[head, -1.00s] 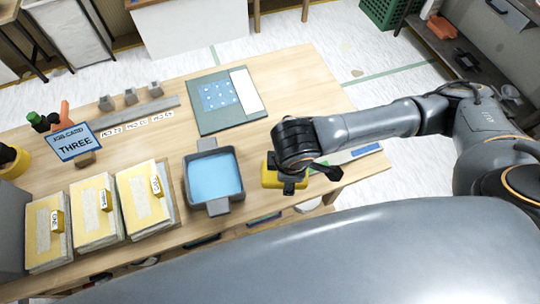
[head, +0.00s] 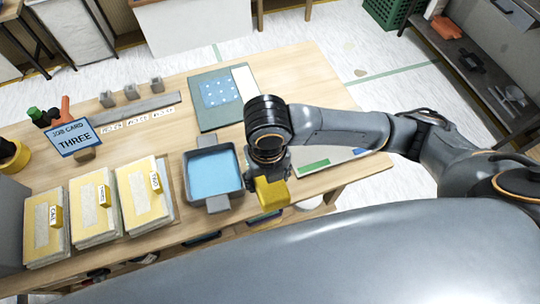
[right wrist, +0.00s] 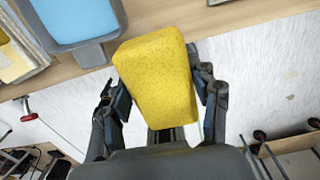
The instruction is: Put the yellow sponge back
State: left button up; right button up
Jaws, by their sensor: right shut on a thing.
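The yellow sponge (head: 271,193) is held by my right gripper (head: 268,178), just right of the blue water tray and near the table's front edge. In the right wrist view the sponge (right wrist: 158,75) sits between the two dark fingers of the gripper (right wrist: 160,95), which are shut on it. The sponge looks raised and tilted, with floor behind much of it in the wrist view. The grey tray (head: 212,145) holds blue water and stands left of the gripper. My left gripper does not show in the head view.
Yellow-fronted stacks (head: 95,210) with small tags stand at the left front. A job card reading THREE (head: 75,138) stands behind them. A green mat (head: 215,105) lies at the back. A board with a green strip (head: 325,160) lies right of my gripper, partly hidden by my arm.

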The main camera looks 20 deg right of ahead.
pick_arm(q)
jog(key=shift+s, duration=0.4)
pick_arm(e)
jog(key=w+d+f, duration=0.1)
jog(key=w+f, duration=0.2)
jog(key=w, duration=0.1)
jog(key=w+d+f+p, duration=0.1)
jog(key=w+d+f, duration=0.1)
jog(key=w, duration=0.2)
jog(key=w+d+f+p, duration=0.1)
jog(key=w+f, duration=0.2)
jog(key=w, duration=0.1)
jog(key=shift+w+d+f, duration=0.1)
jog(key=shift+d+f, duration=0.1)
jog(key=shift+f, duration=0.15)
jog(key=f, duration=0.1)
jog(key=w+f+p, duration=0.1)
jog(key=shift+d+f, duration=0.2)
jog(key=shift+f, duration=0.2)
jog(key=shift+f+p, duration=0.3)
jog(key=shift+p, duration=0.15)
jog(key=shift+f, duration=0.2)
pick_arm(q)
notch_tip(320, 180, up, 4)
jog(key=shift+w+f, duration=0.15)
pick_arm(e)
jog(key=shift+f, duration=0.1)
